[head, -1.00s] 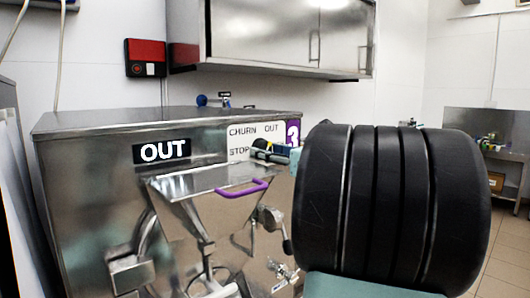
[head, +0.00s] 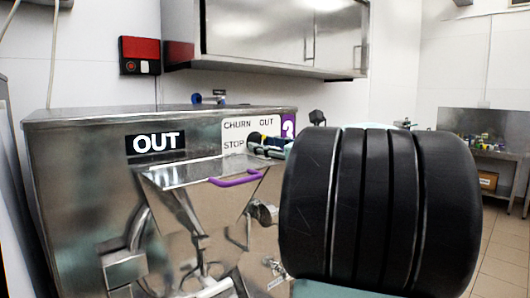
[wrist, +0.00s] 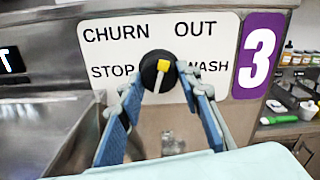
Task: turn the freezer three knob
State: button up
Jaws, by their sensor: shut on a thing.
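The freezer three knob (wrist: 150,72) is a round black dial with a yellow mark, on a white panel (wrist: 100,53) labelled CHURN, OUT, STOP and WASH. In the wrist view the yellow mark sits right of the knob's centre, towards the upper right. My gripper (wrist: 160,80) has its blue fingers on either side of the knob and is shut on it. In the head view my gripper (head: 272,148) is at the panel beside the purple 3 label (head: 289,126), and my dark arm hides part of that side. A display (head: 155,143) on the freezer front reads OUT.
The steel freezer (head: 75,190) has a hopper lid with a purple handle (head: 236,181) below the panel. A steel wall cabinet (head: 260,35) hangs above. A red and black box (head: 140,55) is on the wall. A side table (head: 490,152) stands at the right.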

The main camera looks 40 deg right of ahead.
jog(key=n+b, duration=1.7)
jog(key=n, duration=0.4)
jog(key=shift+r, duration=0.1)
jog(key=shift+n, duration=0.4)
jog(key=o, duration=1.2)
jog(key=shift+c, duration=0.2)
jog(key=shift+r, duration=0.1)
jog(key=shift+s, duration=0.1)
jog(key=s+d, duration=0.1)
jog(key=s, duration=1)
jog(key=shift+s, duration=0.4)
